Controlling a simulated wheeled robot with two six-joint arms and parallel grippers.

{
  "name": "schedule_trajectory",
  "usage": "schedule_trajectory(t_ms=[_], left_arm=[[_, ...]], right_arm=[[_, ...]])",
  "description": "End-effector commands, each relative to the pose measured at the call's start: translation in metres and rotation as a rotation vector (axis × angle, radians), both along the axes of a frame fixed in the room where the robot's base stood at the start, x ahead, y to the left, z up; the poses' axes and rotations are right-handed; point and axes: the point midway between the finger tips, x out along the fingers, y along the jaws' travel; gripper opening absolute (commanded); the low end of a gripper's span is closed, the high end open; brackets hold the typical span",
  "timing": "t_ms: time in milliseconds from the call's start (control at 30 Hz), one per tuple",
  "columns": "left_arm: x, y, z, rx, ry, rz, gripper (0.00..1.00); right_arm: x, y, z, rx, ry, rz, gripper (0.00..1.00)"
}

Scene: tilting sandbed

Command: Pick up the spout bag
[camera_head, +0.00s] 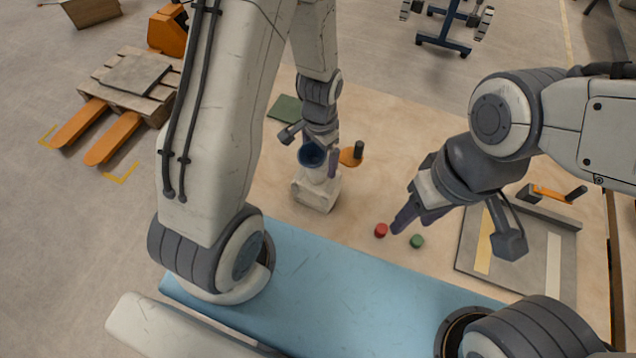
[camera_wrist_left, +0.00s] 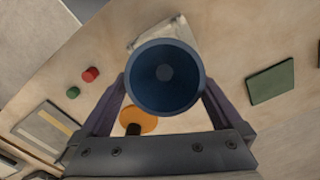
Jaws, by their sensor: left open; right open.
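The spout bag (camera_head: 316,193) is a pale white bag with a dark blue, funnel-like spout (camera_head: 311,154) on top. It stands upright on the wooden table. My left gripper (camera_head: 320,159) is above it, with its fingers down at the level of the spout. In the left wrist view the open left gripper (camera_wrist_left: 163,102) has one finger on each side of the round blue spout (camera_wrist_left: 165,77); I cannot tell whether they touch it. The white body (camera_wrist_left: 160,32) is mostly hidden beneath the spout. My right gripper (camera_head: 419,216) is open and empty, above the table at right.
A red cap (camera_head: 381,230) and a green cap (camera_head: 417,241) lie below the right gripper. An orange disc with a dark knob (camera_head: 351,156) sits beside the bag. A green pad (camera_head: 286,108) lies behind it. A grey framed tray (camera_head: 512,255) is at right.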

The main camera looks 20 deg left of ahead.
Motion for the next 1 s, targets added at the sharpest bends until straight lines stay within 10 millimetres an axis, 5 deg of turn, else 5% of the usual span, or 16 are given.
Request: schedule_trajectory(t_ms=[400, 700, 967, 1000], left_arm=[[0.004, 0.006, -0.041, 0.0, -0.004, 0.001, 1.0], [0.005, 0.006, -0.044, 0.0, -0.007, 0.001, 1.0], [0.005, 0.007, -0.044, 0.0, -0.006, 0.001, 0.01], [0.005, 0.007, -0.044, 0.0, -0.006, 0.001, 0.0]], right_arm=[[0.0, 0.0, 0.021, 0.001, -0.001, 0.003, 0.5], [0.0, 0.0, 0.021, 0.001, -0.001, 0.003, 0.5], [0.0, 0.0, 0.021, 0.001, -0.001, 0.003, 0.5], [0.0, 0.0, 0.021, 0.001, -0.001, 0.003, 0.5]])
